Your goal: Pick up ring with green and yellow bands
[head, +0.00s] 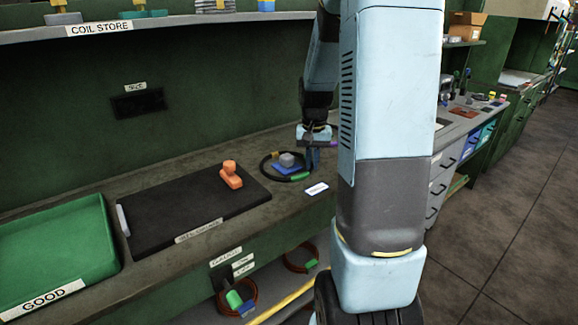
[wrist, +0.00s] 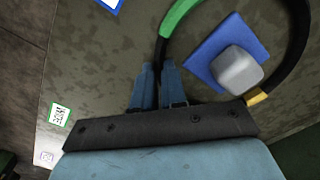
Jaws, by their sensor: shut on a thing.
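The black ring (head: 264,167) carries a green band (head: 300,176) and a yellow band (head: 275,154). It is at the workbench's back right in the head view, and whether it touches the bench I cannot tell. In the wrist view the ring (wrist: 299,50) shows its green band (wrist: 181,14) at the top and its yellow band (wrist: 257,98) at lower right. My gripper (wrist: 160,66) is shut on the black part of the ring, beside the green band. In the head view my gripper (head: 312,162) reaches down at the ring's right side.
A blue square (wrist: 202,48) with a grey block (wrist: 238,70) shows inside the ring's outline. A black mat (head: 175,210) with an orange object (head: 231,176) lies to the left, then a green GOOD tray (head: 60,240). A white label (head: 316,189) lies near the bench's front edge.

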